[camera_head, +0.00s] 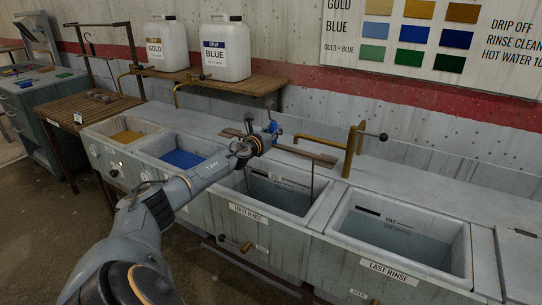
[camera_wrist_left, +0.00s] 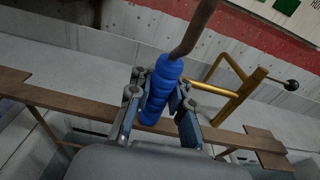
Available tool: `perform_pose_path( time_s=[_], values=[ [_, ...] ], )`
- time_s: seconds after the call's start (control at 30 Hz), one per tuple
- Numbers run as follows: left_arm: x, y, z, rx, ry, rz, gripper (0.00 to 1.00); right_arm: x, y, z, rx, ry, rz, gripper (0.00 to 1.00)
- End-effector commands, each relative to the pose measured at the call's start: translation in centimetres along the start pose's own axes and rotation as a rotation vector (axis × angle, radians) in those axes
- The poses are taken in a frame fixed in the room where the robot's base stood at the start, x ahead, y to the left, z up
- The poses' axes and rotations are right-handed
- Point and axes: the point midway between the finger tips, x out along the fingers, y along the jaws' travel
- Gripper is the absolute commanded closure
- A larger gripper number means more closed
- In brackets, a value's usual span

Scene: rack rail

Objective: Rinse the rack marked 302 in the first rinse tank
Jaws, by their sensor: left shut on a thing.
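My left gripper (camera_head: 268,133) is shut on the blue ribbed grip (camera_wrist_left: 160,88) of a rack. The grip stands between the two fingers in the left wrist view (camera_wrist_left: 160,112). The rack's brown crossbar (camera_head: 308,154) lies across above the first rinse tank (camera_head: 297,214), and thin rods (camera_head: 312,184) hang from it toward the tank. The crossbar also shows in the left wrist view (camera_wrist_left: 65,101). I cannot read a number on the rack. My arm hides part of the rack and the tank. My right gripper is not in view.
The last rinse tank (camera_head: 462,250) is at right, with a brass tap (camera_head: 350,152) behind. Blue (camera_head: 185,158) and gold (camera_head: 127,136) baths are at left. Two white jugs (camera_head: 226,58) stand on a shelf. A wooden side table (camera_head: 85,108) is at far left.

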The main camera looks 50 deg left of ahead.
Motion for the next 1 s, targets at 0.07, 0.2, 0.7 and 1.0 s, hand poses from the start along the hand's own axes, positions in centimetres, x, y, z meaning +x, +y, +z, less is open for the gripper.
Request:
perform_pose_path(
  time_s=[0.07, 0.2, 0.7, 1.0],
  values=[
    [0.0, 0.1, 0.5, -0.001, -0.005, 0.002, 1.0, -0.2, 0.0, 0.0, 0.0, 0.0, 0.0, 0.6],
    [0.0, 0.1, 0.5, 0.0, -0.005, 0.002, 1.0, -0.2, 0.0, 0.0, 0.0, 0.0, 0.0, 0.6],
    [-1.6, 0.1, 0.4, -0.001, -0.005, 0.001, 1.0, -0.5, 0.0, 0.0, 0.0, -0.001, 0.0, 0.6],
    [-1.5, 0.1, 0.4, -0.001, -0.005, 0.002, 1.0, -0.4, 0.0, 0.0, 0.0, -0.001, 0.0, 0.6]
  ],
)
